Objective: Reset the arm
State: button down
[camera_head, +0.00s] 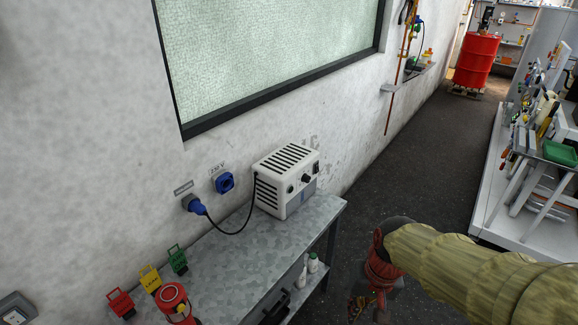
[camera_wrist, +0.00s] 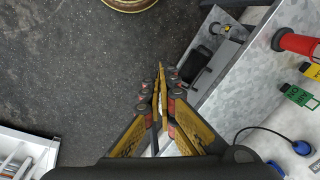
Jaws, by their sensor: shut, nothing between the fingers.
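My arm, in a yellowish sleeve, reaches in from the right in the head view. My gripper (camera_head: 371,300) hangs at its end, over the dark floor to the right of the metal table (camera_head: 225,255). In the wrist view my gripper (camera_wrist: 161,75) shows with its yellow fingers together, shut and empty. It points over the floor beside the table edge. Its fingers are small and partly hidden by my arm in the head view.
A white box with vents (camera_head: 287,180) stands on the table, cabled to a blue wall plug (camera_head: 194,204). A red cylinder (camera_head: 174,302) and coloured clips are at its near end. A red drum (camera_head: 476,60) stands far back. A white workbench (camera_head: 500,190) is at right. The aisle floor (camera_head: 430,150) is clear.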

jog(key=s+d+r+t, duration=0.2)
jog(key=s+r, duration=0.1)
jog(key=r, duration=0.3)
jog(key=s+d+r+n+t+h, duration=0.1)
jog(key=s+r+t, duration=0.2)
jog(key=r, duration=0.4)
jog(key=shift+s+d, duration=0.25)
jog(key=shift+d, duration=0.1)
